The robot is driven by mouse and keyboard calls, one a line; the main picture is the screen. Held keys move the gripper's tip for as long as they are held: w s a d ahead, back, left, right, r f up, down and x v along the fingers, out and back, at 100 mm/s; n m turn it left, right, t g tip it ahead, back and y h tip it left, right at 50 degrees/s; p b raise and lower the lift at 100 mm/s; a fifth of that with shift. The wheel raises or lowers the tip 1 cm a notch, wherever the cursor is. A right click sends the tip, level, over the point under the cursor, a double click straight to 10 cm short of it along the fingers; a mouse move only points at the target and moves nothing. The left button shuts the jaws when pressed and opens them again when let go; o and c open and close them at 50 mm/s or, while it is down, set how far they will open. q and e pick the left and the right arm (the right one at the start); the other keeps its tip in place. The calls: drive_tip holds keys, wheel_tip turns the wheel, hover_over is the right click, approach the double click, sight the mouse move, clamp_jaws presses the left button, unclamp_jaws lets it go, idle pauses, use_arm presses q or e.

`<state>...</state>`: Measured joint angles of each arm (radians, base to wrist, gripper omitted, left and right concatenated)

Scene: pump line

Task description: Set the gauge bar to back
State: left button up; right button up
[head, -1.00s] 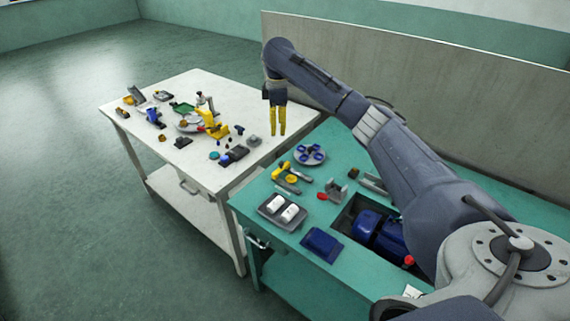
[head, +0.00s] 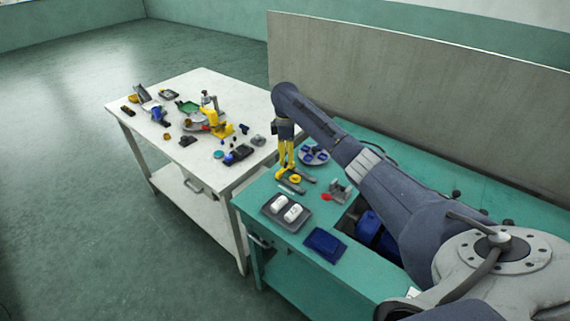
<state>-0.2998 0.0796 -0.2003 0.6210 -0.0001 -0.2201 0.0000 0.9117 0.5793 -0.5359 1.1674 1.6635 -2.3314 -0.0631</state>
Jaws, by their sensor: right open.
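My right gripper (head: 285,174), with yellow fingers, points down over the near left part of the green bench. It is open, its fingertips at a small fixture with a round yellow part and grey bars (head: 294,180). This fixture may hold the gauge bar, but it is too small to be sure. The fingers hide part of it, and I cannot tell whether they touch it. My left gripper is out of view.
A blue motor (head: 369,228) sits in a recess. The white table (head: 190,170) is left.

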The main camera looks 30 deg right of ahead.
sight(285, 165)
drive_tip(key=shift+f, duration=2.2)
clamp_jaws()
